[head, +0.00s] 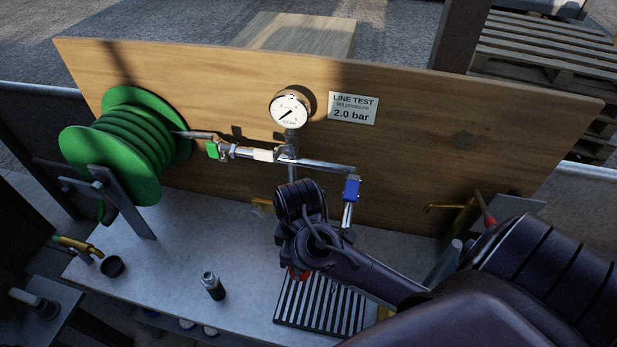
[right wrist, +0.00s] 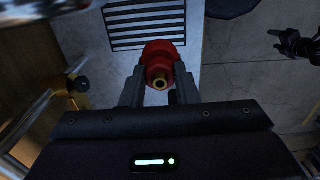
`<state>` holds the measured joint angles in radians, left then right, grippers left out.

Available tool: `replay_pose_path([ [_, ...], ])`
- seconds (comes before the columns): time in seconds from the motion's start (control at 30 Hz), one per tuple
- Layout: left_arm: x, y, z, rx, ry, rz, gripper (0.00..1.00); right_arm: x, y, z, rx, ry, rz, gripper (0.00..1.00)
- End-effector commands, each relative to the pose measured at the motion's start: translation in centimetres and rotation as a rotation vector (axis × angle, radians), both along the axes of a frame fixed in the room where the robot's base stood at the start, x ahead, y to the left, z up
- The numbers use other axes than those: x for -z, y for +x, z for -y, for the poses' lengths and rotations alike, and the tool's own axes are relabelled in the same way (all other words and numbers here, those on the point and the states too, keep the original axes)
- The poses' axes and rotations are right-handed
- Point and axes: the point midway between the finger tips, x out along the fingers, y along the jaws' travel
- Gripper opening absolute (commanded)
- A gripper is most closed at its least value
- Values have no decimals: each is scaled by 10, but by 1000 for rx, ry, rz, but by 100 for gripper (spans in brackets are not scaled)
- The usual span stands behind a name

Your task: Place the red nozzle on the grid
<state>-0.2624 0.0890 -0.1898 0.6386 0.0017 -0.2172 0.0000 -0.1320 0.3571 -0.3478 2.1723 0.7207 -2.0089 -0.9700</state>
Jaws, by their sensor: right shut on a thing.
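The red nozzle (right wrist: 162,60) with a brass-coloured centre is between the fingers of my right gripper (right wrist: 160,78), which is shut on it in the right wrist view. In the head view only a bit of red (head: 297,273) shows below my right wrist, which hides most of the nozzle and the fingers. The black slatted grid (head: 318,306) lies on the bench below and in front of my wrist, partly covered by my arm. It also shows in the right wrist view (right wrist: 145,20), just beyond the nozzle. I cannot tell the nozzle's height above it. My left gripper is not in view.
A pipe (head: 322,165) with a gauge (head: 290,110) and a blue-handled valve (head: 351,190) stands behind my wrist. A green hose reel (head: 125,145) is at the left.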

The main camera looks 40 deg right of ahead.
Motion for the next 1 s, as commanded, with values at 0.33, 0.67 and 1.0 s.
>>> replay_pose_path([
  [0.33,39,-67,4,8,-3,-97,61,76,-3,0,6,0,-15,4],
  [0.67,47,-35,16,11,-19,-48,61,153,-4,0,6,0,-11,4],
  [1.0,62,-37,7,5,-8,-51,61,192,-4,0,6,1,-9,4],
])
